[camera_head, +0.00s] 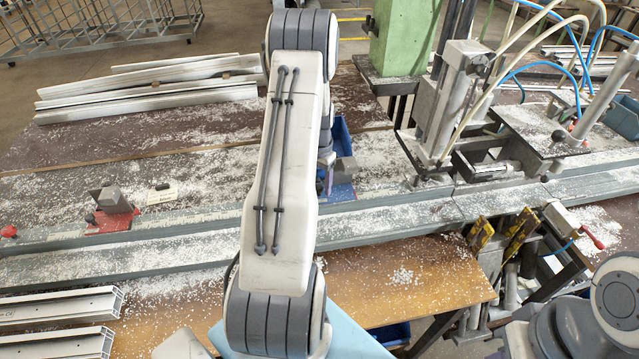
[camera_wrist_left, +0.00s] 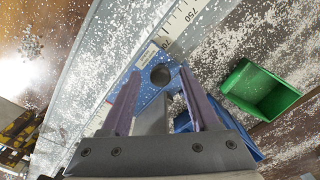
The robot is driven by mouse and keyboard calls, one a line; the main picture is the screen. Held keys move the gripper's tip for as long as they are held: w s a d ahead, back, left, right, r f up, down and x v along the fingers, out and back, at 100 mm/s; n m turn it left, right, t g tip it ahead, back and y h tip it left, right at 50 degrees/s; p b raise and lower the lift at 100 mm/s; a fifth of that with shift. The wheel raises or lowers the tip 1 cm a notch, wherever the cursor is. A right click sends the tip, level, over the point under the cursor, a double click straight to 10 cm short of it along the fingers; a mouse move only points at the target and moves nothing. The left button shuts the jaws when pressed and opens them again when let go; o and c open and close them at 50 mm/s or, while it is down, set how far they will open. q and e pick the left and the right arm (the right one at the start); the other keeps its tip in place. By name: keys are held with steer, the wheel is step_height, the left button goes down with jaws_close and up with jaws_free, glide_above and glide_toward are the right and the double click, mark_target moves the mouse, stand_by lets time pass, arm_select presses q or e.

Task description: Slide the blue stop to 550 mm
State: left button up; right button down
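The blue stop (camera_head: 341,188) sits on the rail beside the scale, partly hidden behind my left arm in the head view. In the left wrist view the blue stop (camera_wrist_left: 150,96) has a round dark knob (camera_wrist_left: 160,75). My left gripper (camera_wrist_left: 159,71) is open, its two purple fingers apart with the knob between their tips; I cannot tell whether they touch it. In the head view only a sliver of this gripper (camera_head: 325,180) shows beside the arm. My right gripper is out of view.
A red stop (camera_head: 108,214) with a dark knob stands farther left on the rail (camera_head: 170,252). A clamp machine (camera_head: 450,110) with hoses stands right. A green bin (camera_wrist_left: 260,92) lies beside the stop. White chips cover the bench; profiles (camera_head: 150,85) lie at the back.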

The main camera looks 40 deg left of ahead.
arm_select(q)
step_height(320, 180, up, 10)
steer(key=b, duration=0.3)
steer(key=shift+r, duration=0.25)
stand_by(0.4)
steer(key=s+d+r+m+b, duration=0.1)
steer(key=d+r+m, duration=0.1)
steer(key=d, duration=1.2)
steer(key=s+d+r+m+b, duration=0.1)
steer(key=d+r+m, duration=0.1)
steer(key=d, duration=1.2)
steer(key=s+d+m, duration=0.2)
steer(key=s+d, duration=0.4)
steer(key=s, duration=0.3)
steer(key=s+d+m+h, duration=0.1)
steer(key=s+d+m, duration=0.2)
steer(key=s+d, duration=0.4)
steer(key=s, duration=0.3)
steer(key=shift+s+d+f+b, duration=0.2)
steer(key=shift+s+f+b, duration=0.1)
steer(key=shift+f+b, duration=0.1)
